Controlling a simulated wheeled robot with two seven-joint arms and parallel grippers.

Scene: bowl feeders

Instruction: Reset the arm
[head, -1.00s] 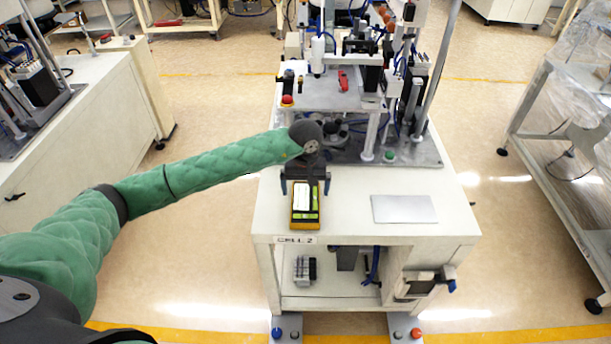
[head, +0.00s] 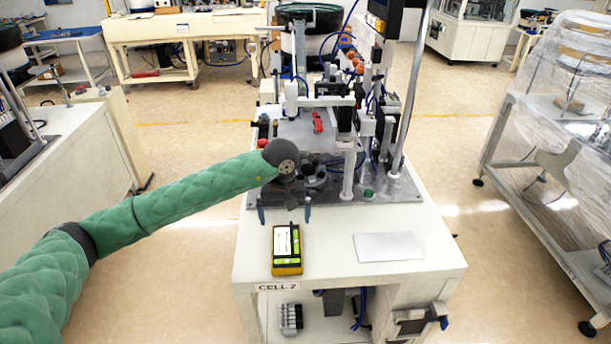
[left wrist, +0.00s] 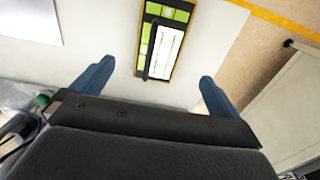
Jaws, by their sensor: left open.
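My left gripper (head: 284,214) is at the end of the green padded arm, above the left part of the white workbench (head: 335,268). Its two blue fingers stand wide apart with nothing between them. A yellow-framed device (head: 287,250) with a white label and green parts lies on the bench top, nearer the front edge than the gripper. In the left wrist view, the fingers (left wrist: 152,90) show apart, and the device (left wrist: 165,40) lies beyond them, not held. My right gripper is in neither view.
A flat grey plate (head: 388,246) lies right of the device. The assembly station with a red part (head: 318,122) and a grey post stands behind the gripper. A wrapped rack (head: 560,130) stands at the right. A white cabinet (head: 80,150) stands at the left, with open floor between.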

